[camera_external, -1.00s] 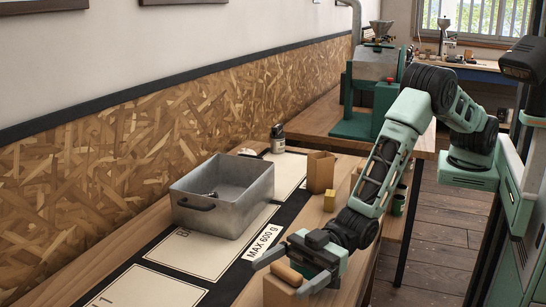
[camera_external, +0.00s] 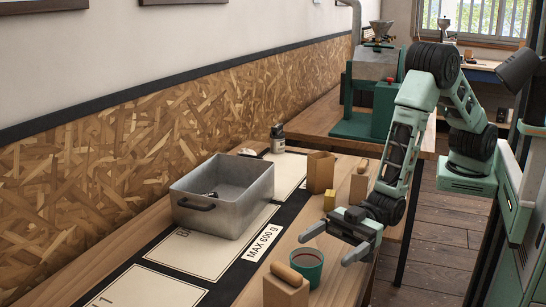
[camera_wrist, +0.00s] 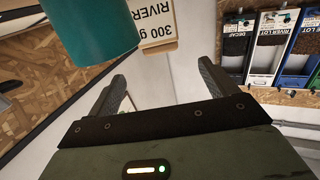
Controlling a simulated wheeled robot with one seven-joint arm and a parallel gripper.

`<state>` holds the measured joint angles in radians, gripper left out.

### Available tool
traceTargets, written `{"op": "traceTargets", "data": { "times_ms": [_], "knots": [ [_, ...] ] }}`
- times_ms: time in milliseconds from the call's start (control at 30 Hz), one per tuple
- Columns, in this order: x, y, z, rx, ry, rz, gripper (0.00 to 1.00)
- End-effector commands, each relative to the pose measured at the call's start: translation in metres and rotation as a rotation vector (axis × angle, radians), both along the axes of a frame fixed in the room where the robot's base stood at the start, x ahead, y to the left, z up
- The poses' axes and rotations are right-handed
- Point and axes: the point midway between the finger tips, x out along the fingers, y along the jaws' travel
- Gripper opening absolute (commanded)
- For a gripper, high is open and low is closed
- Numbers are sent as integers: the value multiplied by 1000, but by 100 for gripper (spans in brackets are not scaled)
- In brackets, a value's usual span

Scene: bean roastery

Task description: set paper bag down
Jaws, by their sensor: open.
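An open-topped brown paper bag (camera_external: 320,174) stands upright on the wooden bench in the external view, beyond my gripper and apart from it. My gripper (camera_external: 334,244) is open and empty above the bench's right side, close to a green cup (camera_external: 307,268). In the wrist view my gripper (camera_wrist: 162,74) has its fingers spread with nothing between them. A teal cup (camera_wrist: 92,28) fills the upper left there. A "300 g RIVER" label (camera_wrist: 154,18) lies beyond the fingers; I cannot tell what carries it.
A grey metal bin (camera_external: 222,203) stands on the bench mat. A block with a wooden handle (camera_external: 285,290) is at the front, a small yellow block (camera_external: 330,201) near the bag. A "MAX 600 g" label (camera_external: 262,243) lies beside the bin. Front mat space is clear.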

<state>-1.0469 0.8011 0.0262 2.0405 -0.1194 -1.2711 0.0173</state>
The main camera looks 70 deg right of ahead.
Motion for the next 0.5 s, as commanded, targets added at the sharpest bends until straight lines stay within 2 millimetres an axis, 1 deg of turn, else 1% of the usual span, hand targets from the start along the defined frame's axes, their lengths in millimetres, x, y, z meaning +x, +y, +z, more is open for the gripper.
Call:
{"op": "traceTargets", "data": {
  "times_ms": [67,167,267,300,367,400,467,500],
  "knots": [
    [2,-1,1,-6,4,-5,85],
    [10,-10,3,-47,30,-30,85],
    [24,-32,7,-145,95,-79,85],
    [31,-46,9,-201,135,-106,85],
    [37,-72,10,-295,204,-147,85],
    [38,-91,10,-361,254,-171,85],
    [35,-122,9,-460,328,-202,85],
    [31,-144,8,-525,379,-223,85]
  ]
}}
